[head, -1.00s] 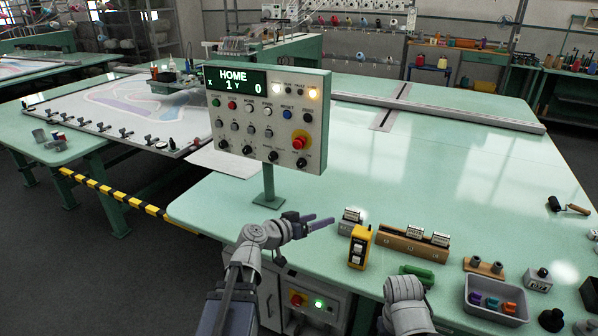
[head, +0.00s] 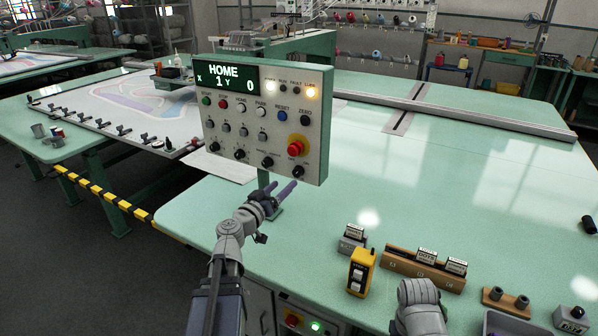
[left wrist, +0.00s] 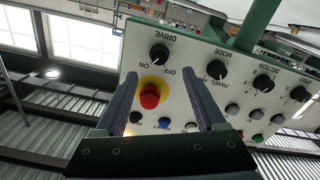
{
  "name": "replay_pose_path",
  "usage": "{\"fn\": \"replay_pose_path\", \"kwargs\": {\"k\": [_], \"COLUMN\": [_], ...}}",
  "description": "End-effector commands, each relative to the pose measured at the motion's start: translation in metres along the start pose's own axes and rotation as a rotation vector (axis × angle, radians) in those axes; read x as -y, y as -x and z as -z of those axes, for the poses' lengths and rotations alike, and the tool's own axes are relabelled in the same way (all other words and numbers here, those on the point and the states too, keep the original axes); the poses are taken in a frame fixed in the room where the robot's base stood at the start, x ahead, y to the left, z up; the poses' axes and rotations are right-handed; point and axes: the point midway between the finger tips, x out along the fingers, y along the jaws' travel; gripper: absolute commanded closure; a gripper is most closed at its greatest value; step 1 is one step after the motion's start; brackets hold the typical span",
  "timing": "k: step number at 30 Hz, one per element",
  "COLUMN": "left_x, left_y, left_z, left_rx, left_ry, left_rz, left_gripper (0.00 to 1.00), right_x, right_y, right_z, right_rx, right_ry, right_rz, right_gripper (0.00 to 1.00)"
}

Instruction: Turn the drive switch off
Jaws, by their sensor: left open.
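The drive switch is a black knob (head: 298,171) at the lower right corner of the upright control panel (head: 228,160), below the red emergency button (head: 295,148). In the left wrist view the panel shows upside down; the drive knob (left wrist: 159,52) has ON and OFF labels beside it. I cannot surely tell where its pointer stands. My left gripper (head: 282,187) is open and empty just below the panel's lower right part. In the left wrist view its fingers (left wrist: 160,76) are spread either side of the red button (left wrist: 149,97), with the drive knob just beyond their tips.
The mode knob (left wrist: 216,70) stands beside the drive knob. A yellow switch box (head: 361,272) and a wooden stamp rack (head: 400,264) stand on the green table (head: 430,185). My right arm shows at the bottom; its jaws do not. The table right of the panel is largely clear.

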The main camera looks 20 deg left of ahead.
Motion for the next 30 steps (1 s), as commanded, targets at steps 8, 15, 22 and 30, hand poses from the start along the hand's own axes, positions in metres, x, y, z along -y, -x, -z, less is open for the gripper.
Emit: {"fn": "replay_pose_path", "kwargs": {"k": [8,15,22,30], "left_x": [0.000,0.001,0.001,0.000], "left_y": [-0.009,-0.040,-0.073,-0.078], "left_z": [0.000,0.000,0.000,0.000], "left_rx": [0.000,0.001,0.001,0.001], "left_ry": [0.000,0.000,0.000,0.000], "left_rz": [-0.001,-0.002,-0.001,-0.001], "left_gripper": [0.28,0.28,0.28,0.28], "right_x": [0.000,0.000,0.000,0.000], "right_y": [0.000,0.000,0.000,0.000], "right_z": [0.000,0.000,0.000,0.000], "right_rx": [0.000,0.000,0.000,0.000], "right_ry": [0.000,0.000,0.000,0.000], "right_rz": [0.000,0.000,0.000,0.000], "right_gripper": [0.50,0.50,0.50,0.50]}}
